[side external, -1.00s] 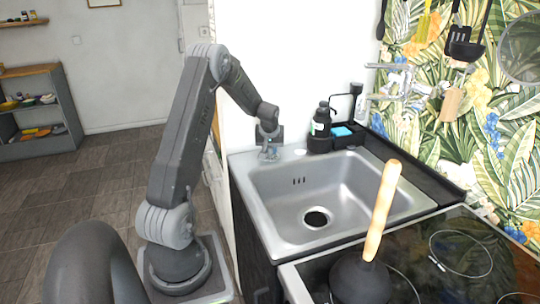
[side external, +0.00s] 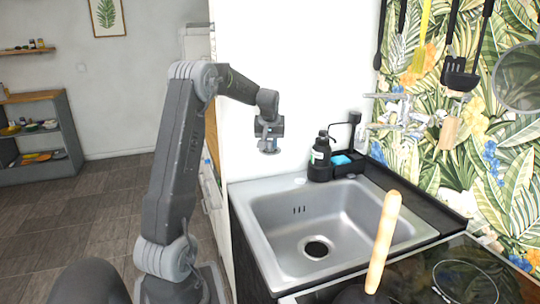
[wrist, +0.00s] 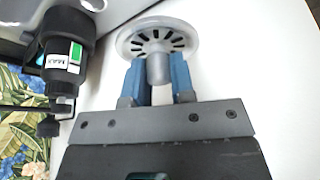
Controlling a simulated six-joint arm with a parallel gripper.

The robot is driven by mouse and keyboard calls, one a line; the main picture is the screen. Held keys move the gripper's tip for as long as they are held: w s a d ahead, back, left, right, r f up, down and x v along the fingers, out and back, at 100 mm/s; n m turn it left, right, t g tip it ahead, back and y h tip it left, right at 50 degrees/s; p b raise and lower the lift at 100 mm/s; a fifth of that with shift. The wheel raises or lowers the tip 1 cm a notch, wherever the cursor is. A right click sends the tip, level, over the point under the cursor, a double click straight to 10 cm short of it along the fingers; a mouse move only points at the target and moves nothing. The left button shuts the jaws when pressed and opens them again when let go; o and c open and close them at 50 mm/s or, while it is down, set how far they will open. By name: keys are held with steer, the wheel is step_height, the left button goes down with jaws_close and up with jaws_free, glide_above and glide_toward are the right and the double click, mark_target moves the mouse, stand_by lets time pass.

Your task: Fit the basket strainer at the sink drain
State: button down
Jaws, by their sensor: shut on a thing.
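The basket strainer (wrist: 158,40) is a pale grey slotted disc with a central knob, clear in the wrist view. My gripper (wrist: 160,75) is shut on the knob with its blue fingers on either side. In the side view my gripper (side external: 268,143) hangs above the back left corner of the sink, in front of the white wall; the strainer is hard to make out there. The steel sink (side external: 262,235) has an empty-looking bowl. Its dark round drain (side external: 316,248) is in the bowl floor, lower and to the right of my gripper.
A black soap bottle (side external: 320,158) and a caddy with a blue sponge (side external: 341,160) stand behind the sink, close to my gripper's right. A wooden plunger handle (side external: 383,240) rises at the front right. A tap (side external: 400,112) and utensils hang over the right side.

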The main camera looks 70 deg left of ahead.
steer(key=shift+r, duration=0.95)
steer(key=w+d+m+t+h, duration=0.1)
steer(key=w+d+m, duration=0.3)
steer(key=d, duration=0.6)
steer(key=w+d+m+t+h, duration=0.1)
steer(key=w+d+m, duration=0.1)
steer(key=w+d, duration=0.6)
step_height(320, 180, down, 26)
steer(key=s+d, duration=0.1)
steer(key=s, duration=0.1)
steer(key=shift+r+y, duration=0.2)
steer(key=shift+y, duration=0.1)
steer(key=shift+d, duration=0.15)
steer(key=shift+f, duration=2.45)
steer(key=shift+f, duration=0.8)
